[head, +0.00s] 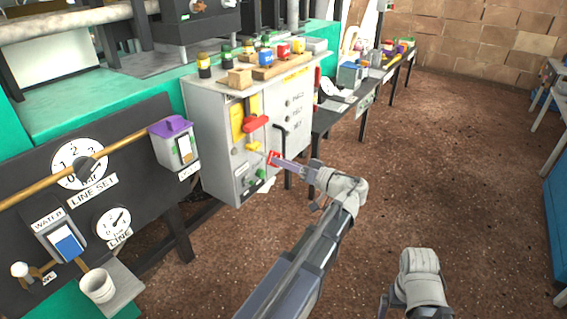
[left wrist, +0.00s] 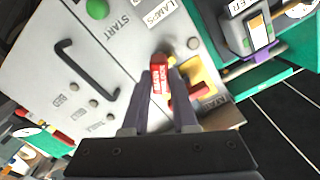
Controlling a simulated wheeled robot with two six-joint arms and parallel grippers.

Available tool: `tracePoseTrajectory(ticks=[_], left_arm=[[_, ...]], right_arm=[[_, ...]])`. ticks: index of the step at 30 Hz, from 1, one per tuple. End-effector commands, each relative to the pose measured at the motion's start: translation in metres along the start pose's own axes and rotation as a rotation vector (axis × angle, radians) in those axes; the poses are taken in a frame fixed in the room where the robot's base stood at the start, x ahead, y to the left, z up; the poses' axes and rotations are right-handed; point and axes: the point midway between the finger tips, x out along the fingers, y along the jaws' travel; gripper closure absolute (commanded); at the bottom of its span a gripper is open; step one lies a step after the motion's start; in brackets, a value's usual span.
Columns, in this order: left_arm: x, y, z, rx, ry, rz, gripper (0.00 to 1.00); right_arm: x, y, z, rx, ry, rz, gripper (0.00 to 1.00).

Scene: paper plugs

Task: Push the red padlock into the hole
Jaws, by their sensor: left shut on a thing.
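The red padlock (head: 273,158) is held at the tips of my left gripper (head: 276,160), in front of the grey cabinet (head: 225,150). In the left wrist view the red padlock (left wrist: 159,77), with white lettering on its face, sits between the two fingers of my left gripper (left wrist: 160,78), which is shut on it. Behind it is the cabinet front, close by; I cannot tell whether the padlock touches it. The hole is not clearly visible; the padlock and fingers cover part of the panel. My right arm shows at the lower right of the head view, but its gripper does not.
A yellow plate (left wrist: 203,75) with a red handle (left wrist: 188,99) is beside the padlock. A black bar handle (left wrist: 85,66) and a green START button (left wrist: 97,9) are on the same panel. Jars and blocks stand on the cabinet top. The brown floor to the right is clear.

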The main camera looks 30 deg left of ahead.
Motion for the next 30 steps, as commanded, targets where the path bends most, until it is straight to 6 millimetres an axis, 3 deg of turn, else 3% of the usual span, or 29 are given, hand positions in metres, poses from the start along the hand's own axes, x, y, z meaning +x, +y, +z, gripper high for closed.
tracePoseTrajectory(ticks=[30], left_arm=[[0.024, 0.000, 0.000, 0.000, 0.000, 0.000, 1.00]], right_arm=[[0.000, 0.000, 0.000, 0.000, 0.000, 0.000, 0.00]])
